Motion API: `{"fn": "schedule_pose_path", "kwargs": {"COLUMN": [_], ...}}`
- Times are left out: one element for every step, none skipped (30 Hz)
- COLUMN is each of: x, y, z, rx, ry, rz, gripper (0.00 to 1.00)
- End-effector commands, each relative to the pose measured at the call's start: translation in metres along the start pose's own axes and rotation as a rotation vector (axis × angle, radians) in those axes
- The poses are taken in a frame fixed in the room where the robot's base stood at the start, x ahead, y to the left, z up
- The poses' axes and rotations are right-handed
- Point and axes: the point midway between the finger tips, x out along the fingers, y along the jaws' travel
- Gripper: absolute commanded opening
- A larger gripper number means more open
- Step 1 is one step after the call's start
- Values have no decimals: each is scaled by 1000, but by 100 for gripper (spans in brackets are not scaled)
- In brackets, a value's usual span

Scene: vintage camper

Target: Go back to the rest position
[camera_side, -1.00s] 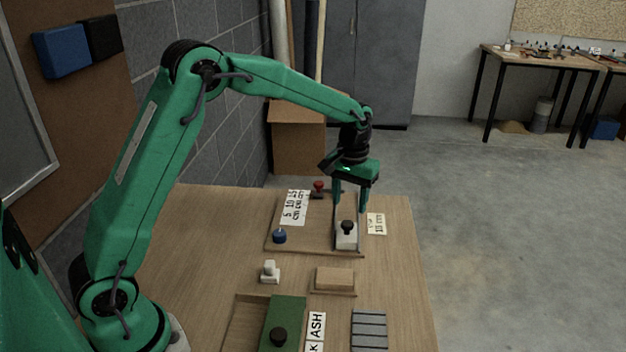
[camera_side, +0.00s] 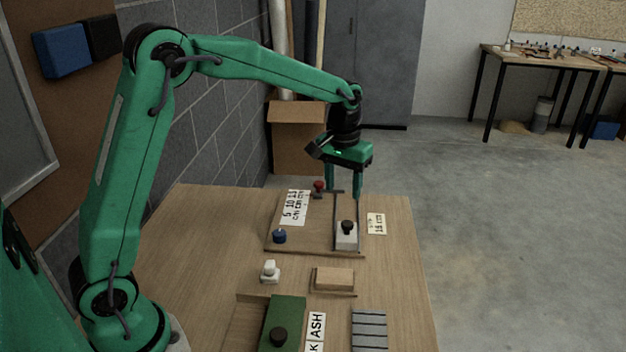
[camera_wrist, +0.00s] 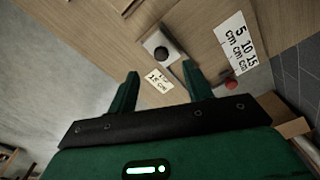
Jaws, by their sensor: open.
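My gripper (camera_side: 343,190) is open and empty, with its two green fingers pointing down above the far part of the wooden table (camera_side: 200,240). Below and nearer the camera is a white sliding block with a black knob (camera_side: 346,236), set on a rail of a wooden fixture. The fingertips are apart from it. In the wrist view my gripper (camera_wrist: 162,82) shows both fingers spread, and the white block with its black knob (camera_wrist: 155,45) lies beyond them, between the finger lines.
A small card (camera_side: 376,223) lies to the right. Nearer are a white piece (camera_side: 269,271), a wooden block (camera_side: 333,279), a green block (camera_side: 283,325) and a grooved grey block (camera_side: 369,330).

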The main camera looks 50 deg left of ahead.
Motion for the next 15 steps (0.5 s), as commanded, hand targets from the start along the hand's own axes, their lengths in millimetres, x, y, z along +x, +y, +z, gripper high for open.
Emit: {"fn": "schedule_pose_path", "kwargs": {"x": [-10,-15,-22,-26,-31,-37,-42,-46,-51,-55,-59,-64,-67,-70,-75], "y": [-2,-4,-5,-7,-8,-10,-12,-13,-15,-17,-18,-20,-22,-24,-26], "z": [7,10,16,20,24,31,35,40,46,51,56,62,67,72,79], "rx": [7,12,20,26,33,40,45,51,60,66,71,78,85,91,99], "ry": [15,24,35,43,52,63,71,79,89,98,107,119,128,135,146], "rz": [5,7,11,13,15,18,21,23,25,27,29,32,34,36,38], "gripper": [50,50,50,50,50,50,50,50,50,50,50,50,50,50,50]}}
